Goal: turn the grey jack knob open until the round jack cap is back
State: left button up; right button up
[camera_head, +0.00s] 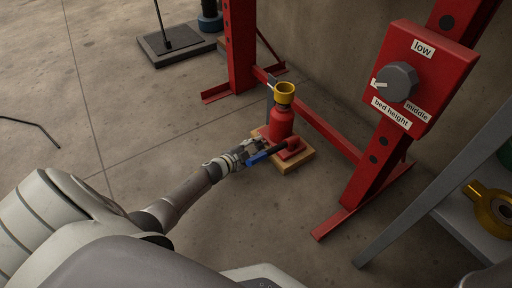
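A red bottle jack (281,122) stands upright on a wooden board (303,161). A round yellow cap (284,90) tops it. My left gripper (254,152) is low at the jack's front left, close to a dark bar with a blue part (258,157) at its near end. Whether it touches the bar, and whether its fingers are open or shut, is too small to tell. I cannot make out a grey knob on the jack; the gripper covers part of the jack's base. My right gripper is out of view.
A red frame (240,50) stands behind the jack, with a low rail (325,130) and a slanted post (371,170). A red box (425,55) carries a grey dial (397,82) labelled "bed height". A grey shelf (470,215) holds a yellow part (489,210). The left floor is mostly clear.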

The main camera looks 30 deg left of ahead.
pick_arm(q)
jog(key=c, duration=0.4)
jog(key=shift+r+n+h+p, duration=0.15)
jog(key=shift+n+h+p, duration=0.2)
jog(key=shift+p, duration=0.35)
jog(key=shift+c, duration=0.2)
jog(key=shift+a+n+g+h+p, duration=0.1)
jog(key=shift+n+g+h+p, duration=0.25)
jog(key=shift+n+p, duration=0.55)
jog(key=shift+n+g+h+p, duration=0.25)
jog(key=shift+n+h+p, duration=0.05)
jog(key=shift+n, duration=0.35)
jog(key=shift+n+h, duration=0.4)
jog(key=shift+n, duration=0.2)
jog(key=shift+a+f+n+g+h+b, duration=0.15)
jog(key=shift+f+n+g+h+b, duration=0.15)
jog(key=shift+n+g+h+b, duration=0.55)
jog(key=n+h+b, duration=0.1)
jog(key=n+b, duration=0.1)
jog(key=n, duration=0.1)
jog(key=shift+w+b, duration=0.1)
jog(key=shift+b, duration=0.2)
jog(key=shift+n+h+b, duration=0.75)
jog(key=shift+n+b, duration=0.2)
jog(key=shift+b, duration=0.05)
jog(key=shift+r, duration=0.1)
